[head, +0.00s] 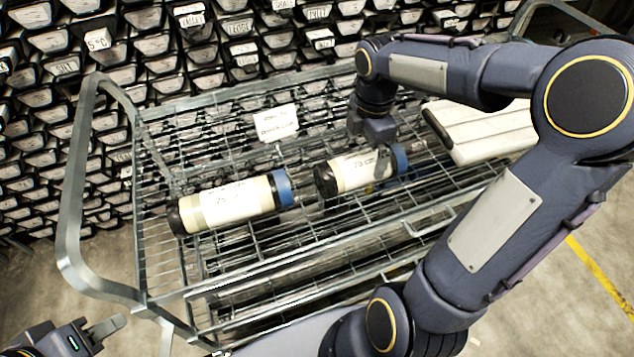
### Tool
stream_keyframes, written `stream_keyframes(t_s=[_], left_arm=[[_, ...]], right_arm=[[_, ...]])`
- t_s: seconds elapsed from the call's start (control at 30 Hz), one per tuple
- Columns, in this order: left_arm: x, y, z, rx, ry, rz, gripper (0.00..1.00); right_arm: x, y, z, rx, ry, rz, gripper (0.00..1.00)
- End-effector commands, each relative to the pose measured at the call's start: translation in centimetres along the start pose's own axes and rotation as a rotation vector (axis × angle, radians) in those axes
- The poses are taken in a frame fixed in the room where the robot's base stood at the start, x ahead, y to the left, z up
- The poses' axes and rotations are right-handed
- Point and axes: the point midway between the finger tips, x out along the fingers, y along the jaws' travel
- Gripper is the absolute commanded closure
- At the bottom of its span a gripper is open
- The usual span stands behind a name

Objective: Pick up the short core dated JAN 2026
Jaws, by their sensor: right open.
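Two cream cylindrical cores with black and blue end caps lie on the wire cart's top shelf. The longer core (228,203) is at the left. The shorter core (343,174) lies to its right, with a gap between them. Both labels are too small to read, so I cannot tell which says JAN 2026. My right gripper (384,166) is open, at the shorter core near its blue cap, with a finger in front of the core's side. The far finger is hidden. My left gripper (103,330) is low at the left, off the cart, partly cut off by the frame.
The metal wire cart (78,195) has a raised tubular handle at the left. A white slotted case (485,132) lies at its right end. A white sign (276,122) stands at the back edge. Racks of labelled bins (100,75) fill the wall behind.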

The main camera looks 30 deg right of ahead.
Motion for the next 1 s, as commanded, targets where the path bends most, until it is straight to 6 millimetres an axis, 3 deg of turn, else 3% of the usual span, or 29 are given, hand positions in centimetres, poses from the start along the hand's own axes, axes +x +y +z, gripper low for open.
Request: stream_keyframes(t_s=[0.6,0.9,1.0], left_arm=[[0.4,-0.2,0.2,0.0,0.0,0.0,0.64],[0.4,-0.2,0.2,0.0,0.0,0.0,0.64],[0.4,-0.2,0.2,0.0,0.0,0.0,0.64]], right_arm=[[7.5,0.9,0.1,-0.022,-0.003,-0.008,0.0],[8.0,0.9,0.1,-0.022,-0.003,-0.005,0.0],[8.0,0.9,0.1,-0.021,-0.003,-0.005,0.12]])
